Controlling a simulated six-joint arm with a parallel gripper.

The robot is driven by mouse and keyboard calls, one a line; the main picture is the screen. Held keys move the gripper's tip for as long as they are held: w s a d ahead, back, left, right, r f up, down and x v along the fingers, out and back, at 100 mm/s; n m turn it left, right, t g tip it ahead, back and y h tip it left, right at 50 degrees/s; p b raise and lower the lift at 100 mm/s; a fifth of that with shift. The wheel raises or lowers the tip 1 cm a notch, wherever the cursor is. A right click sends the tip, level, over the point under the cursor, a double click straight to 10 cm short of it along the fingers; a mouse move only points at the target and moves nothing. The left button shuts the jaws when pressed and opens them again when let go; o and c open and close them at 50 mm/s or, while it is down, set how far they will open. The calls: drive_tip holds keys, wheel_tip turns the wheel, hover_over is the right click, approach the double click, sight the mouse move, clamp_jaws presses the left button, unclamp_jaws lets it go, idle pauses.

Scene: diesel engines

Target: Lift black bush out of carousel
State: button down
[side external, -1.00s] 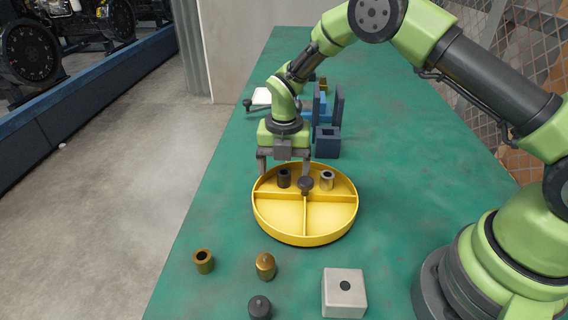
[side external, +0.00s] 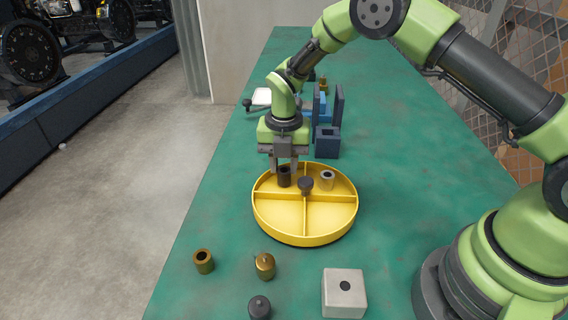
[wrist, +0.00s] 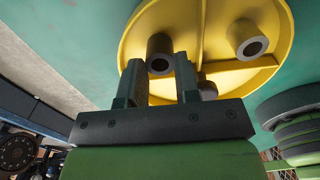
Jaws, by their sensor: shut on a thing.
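The yellow carousel (side external: 306,238) is a round tray split into compartments by thin walls, with a dark knob (side external: 305,185) at its centre. The black bush (side external: 284,181) stands upright in the back left compartment. My gripper (side external: 284,172) reaches down from above with its fingers on either side of the bush, shut on it. In the wrist view the bush (wrist: 160,50) shows between the two fingertips (wrist: 158,66), its bore facing the camera. A grey bush (side external: 327,180) stands in the back right compartment and also shows in the wrist view (wrist: 248,40).
The green table is clear to the left.

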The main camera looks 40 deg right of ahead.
sight(284, 170)
drive_tip(key=shift+r, duration=2.75)
